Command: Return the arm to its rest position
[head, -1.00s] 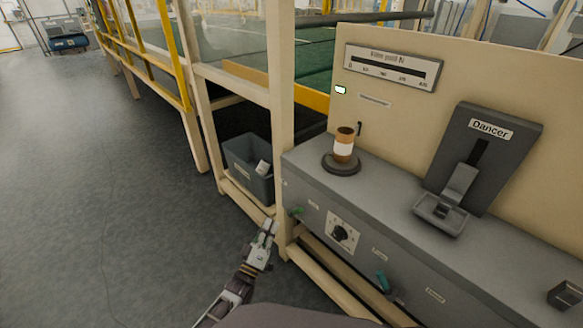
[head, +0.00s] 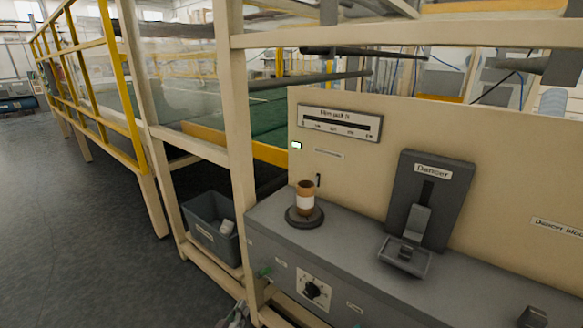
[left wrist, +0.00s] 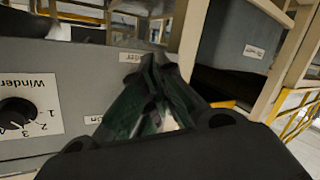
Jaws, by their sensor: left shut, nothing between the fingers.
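My left gripper (head: 236,314) shows only in part at the bottom edge of the head view, below the front of the grey console (head: 400,312). In the left wrist view its dark fingers (left wrist: 158,66) are closed together with nothing between them. They are in front of the console face, beside the dial (left wrist: 18,113) marked "Winder". The same console carries a dial (head: 313,290) in the head view. Most of my left arm is outside the head view. My right gripper is not in view.
A cream frame post (head: 236,150) stands close beside the console. A grey bin (head: 211,232) with a light item sits behind it. A brown and white roll (head: 305,197) stands on a round base, left of the Dancer unit (head: 432,200). Open floor (head: 70,240) lies left.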

